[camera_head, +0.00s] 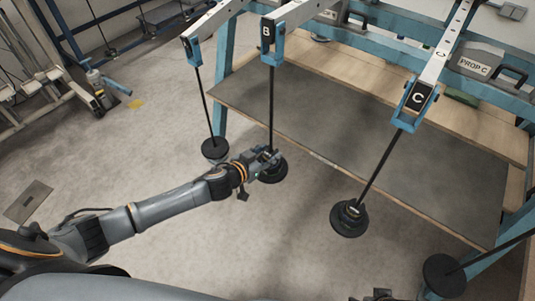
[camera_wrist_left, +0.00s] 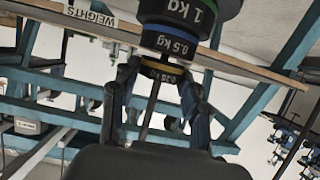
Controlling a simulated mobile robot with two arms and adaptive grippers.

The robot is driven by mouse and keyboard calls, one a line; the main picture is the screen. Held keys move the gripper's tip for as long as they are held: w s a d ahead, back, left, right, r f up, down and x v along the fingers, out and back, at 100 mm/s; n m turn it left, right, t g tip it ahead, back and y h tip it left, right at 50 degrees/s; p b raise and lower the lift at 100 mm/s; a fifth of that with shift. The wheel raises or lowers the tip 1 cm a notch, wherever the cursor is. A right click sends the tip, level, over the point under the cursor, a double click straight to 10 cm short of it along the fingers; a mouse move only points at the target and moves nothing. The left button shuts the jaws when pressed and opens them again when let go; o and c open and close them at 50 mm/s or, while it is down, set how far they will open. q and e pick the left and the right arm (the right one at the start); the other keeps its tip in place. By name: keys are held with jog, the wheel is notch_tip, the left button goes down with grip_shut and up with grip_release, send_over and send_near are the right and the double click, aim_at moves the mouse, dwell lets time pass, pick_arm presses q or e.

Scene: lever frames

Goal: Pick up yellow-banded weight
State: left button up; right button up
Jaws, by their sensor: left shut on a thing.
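The yellow-banded weight (camera_wrist_left: 163,72), marked 0.25 kg, is a small dark disc on a thin rod in the left wrist view. It sits in a stack with a blue-banded 0.5 kg weight (camera_wrist_left: 166,43) and a larger green-banded 1 kg weight (camera_wrist_left: 185,10). My left gripper (camera_head: 265,157) is at the stack on the rod under lever B (camera_head: 266,31). In the wrist view its fingers (camera_wrist_left: 158,76) are shut on the yellow-banded weight, one on each side. In the head view the gripper hides much of the stack (camera_head: 270,172).
Single dark discs hang at left (camera_head: 214,149) and lower right (camera_head: 443,275). A workbench (camera_head: 370,130) with blue legs stands behind. Open floor lies left. A small dark part at the bottom edge may be my right gripper.

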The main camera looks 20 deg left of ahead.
aim_at(267, 154)
pick_arm(q)
notch_tip(267, 154, up, 3)
jog(key=shift+w+p, duration=0.1)
jog(key=shift+p, duration=0.5)
jog(key=shift+s+a+f, duration=0.15)
jog(key=shift+s+f, duration=0.05)
jog(key=shift+s, duration=0.4)
jog(key=s+a, duration=0.3)
jog(key=s, duration=0.5)
jog(key=s+a, duration=0.2)
jog(key=s, duration=0.5)
jog(key=shift+s+a+r+p, duration=0.25)
jog(key=shift+s+a+p, duration=0.1)
jog(key=shift+s+a, duration=0.05)
pick_arm(e)
notch_tip(267, 154, down, 7)
jog(key=s, duration=0.2)
jog(key=shift+f, duration=0.1)
jog(key=shift+s+d+f+g, duration=0.1)
jog(key=shift+s+f+g, duration=0.05)
jog(key=shift+f+g, duration=0.15)
pick_arm(q)
jog(key=shift+r, duration=0.1)
pick_arm(e)
jog(key=shift+s+f, duration=0.1)
jog(key=shift+f, duration=0.1)
